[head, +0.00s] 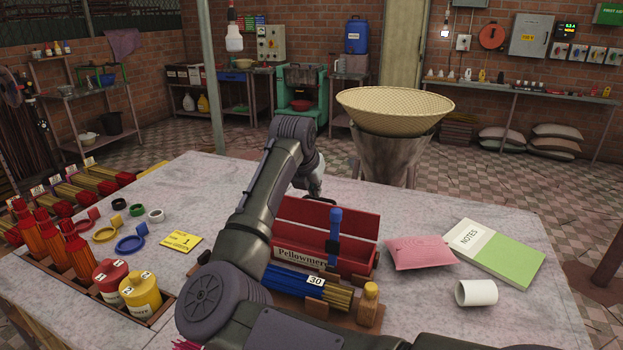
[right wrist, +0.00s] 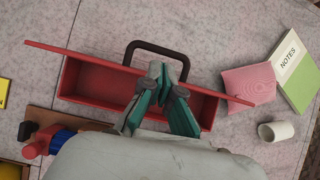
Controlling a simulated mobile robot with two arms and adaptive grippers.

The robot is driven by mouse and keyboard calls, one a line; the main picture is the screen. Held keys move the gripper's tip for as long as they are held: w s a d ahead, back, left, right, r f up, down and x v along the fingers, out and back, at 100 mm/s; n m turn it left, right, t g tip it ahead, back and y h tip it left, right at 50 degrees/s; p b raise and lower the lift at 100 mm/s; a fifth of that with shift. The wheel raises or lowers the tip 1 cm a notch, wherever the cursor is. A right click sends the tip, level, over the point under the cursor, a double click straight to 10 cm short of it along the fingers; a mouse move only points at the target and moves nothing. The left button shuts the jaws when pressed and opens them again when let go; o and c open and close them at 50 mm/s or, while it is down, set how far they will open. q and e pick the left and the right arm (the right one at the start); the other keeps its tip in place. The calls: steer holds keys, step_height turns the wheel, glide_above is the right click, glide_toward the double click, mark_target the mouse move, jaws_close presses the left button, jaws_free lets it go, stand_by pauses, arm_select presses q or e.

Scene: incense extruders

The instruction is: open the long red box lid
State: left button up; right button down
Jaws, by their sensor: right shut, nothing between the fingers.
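The long red box (head: 300,257), labelled "Pellowmery", sits on the table near its front. Its red lid (head: 345,218) stands raised along the far side. In the right wrist view the box (right wrist: 95,82) shows its open, empty-looking inside, and the lid (right wrist: 60,50) shows as a thin edge along the back. A dark handle (right wrist: 150,46) arches beyond the lid. My right gripper (right wrist: 163,72) is shut and empty, its tips over the lid's middle; whether they touch it is unclear. In the head view it (head: 316,190) is partly hidden behind the lid. My left gripper is not in view.
A pink pouch (head: 420,252), green notebook (head: 495,252) and white cup (head: 476,293) are to the right.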

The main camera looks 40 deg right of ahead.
mark_target(320, 199)
steer(key=shift+x, duration=1.95)
steer(key=shift+w+d+r+g+y+p, duration=0.2)
steer(key=shift+d+r+g+y+p, duration=0.3)
steer(key=shift+p, duration=0.6)
steer(key=shift+w+d+f+y+b, duration=0.15)
steer(key=shift+d+f+y+b, duration=0.15)
steer(key=shift+f+b, duration=0.15)
steer(key=shift+w+d+f+y+b, duration=0.15)
steer(key=shift+f+y+b, duration=0.15)
steer(key=shift+f+b, duration=0.15)
steer(key=shift+w+d+b, duration=0.2)
steer(key=shift+d+b, duration=0.15)
steer(key=shift+d, duration=0.05)
steer(key=shift+r, duration=0.15)
